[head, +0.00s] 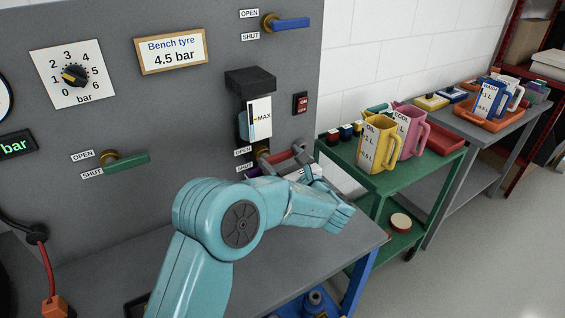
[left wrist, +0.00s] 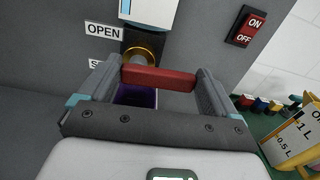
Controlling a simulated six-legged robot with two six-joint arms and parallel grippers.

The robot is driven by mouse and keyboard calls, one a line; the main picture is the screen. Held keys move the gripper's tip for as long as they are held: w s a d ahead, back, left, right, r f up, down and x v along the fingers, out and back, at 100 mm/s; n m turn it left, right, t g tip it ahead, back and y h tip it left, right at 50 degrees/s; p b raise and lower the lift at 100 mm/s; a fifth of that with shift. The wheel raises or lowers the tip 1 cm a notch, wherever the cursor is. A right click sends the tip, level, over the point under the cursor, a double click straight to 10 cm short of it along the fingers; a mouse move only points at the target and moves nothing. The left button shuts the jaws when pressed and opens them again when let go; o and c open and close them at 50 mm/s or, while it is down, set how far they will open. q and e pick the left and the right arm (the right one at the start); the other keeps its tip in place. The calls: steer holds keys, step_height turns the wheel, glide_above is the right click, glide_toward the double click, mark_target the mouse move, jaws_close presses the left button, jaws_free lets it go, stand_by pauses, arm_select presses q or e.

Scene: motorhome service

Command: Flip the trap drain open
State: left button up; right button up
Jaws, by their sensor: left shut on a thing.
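The trap drain has a brass valve (left wrist: 143,52) and a red lever (left wrist: 158,78) on the grey panel, under the trap with its MAX gauge (head: 259,118). OPEN (left wrist: 103,31) and SHUT labels sit left of the valve; the SHUT label is partly hidden by a finger. The lever points right from the valve, about level in the wrist view. My left gripper (head: 284,160) is at the lever, its two fingers at the lever's ends and shut on it. In the head view the arm and fingers hide part of the lever. My right gripper is not in view.
A purple thing (left wrist: 136,96) shows below the lever. A red ON/OFF switch (head: 301,103) is right of the trap. Other valves have green (head: 127,165) and blue (head: 291,23) levers. A green cart (head: 430,172) holds a yellow jug (head: 376,145) and pink jug (head: 412,130).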

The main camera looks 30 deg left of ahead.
mark_target(270, 161)
arm_select(q)
steer(key=n+b, duration=0.2)
steer(key=b, duration=0.2)
steer(key=n+b, duration=0.3)
steer(key=s+n+b, duration=0.1)
steer(key=n+b, duration=0.1)
steer(key=b, duration=0.2)
steer(key=shift+a+r+b, duration=0.25)
steer(key=shift+r+b, duration=0.05)
steer(key=n+b, duration=0.2)
steer(key=b, duration=0.1)
steer(key=s+n+b, duration=0.1)
steer(key=n+b, duration=0.2)
steer(key=a+n+b, duration=0.1)
steer(key=n+b, duration=0.2)
steer(key=shift+s+r+b, duration=0.2)
steer(key=shift+s+b, duration=0.1)
steer(key=shift+s, duration=0.05)
steer(key=shift+s+a+n+b, duration=0.1)
steer(key=shift+s+n+b, duration=0.1)
steer(key=shift+n+b, duration=1)
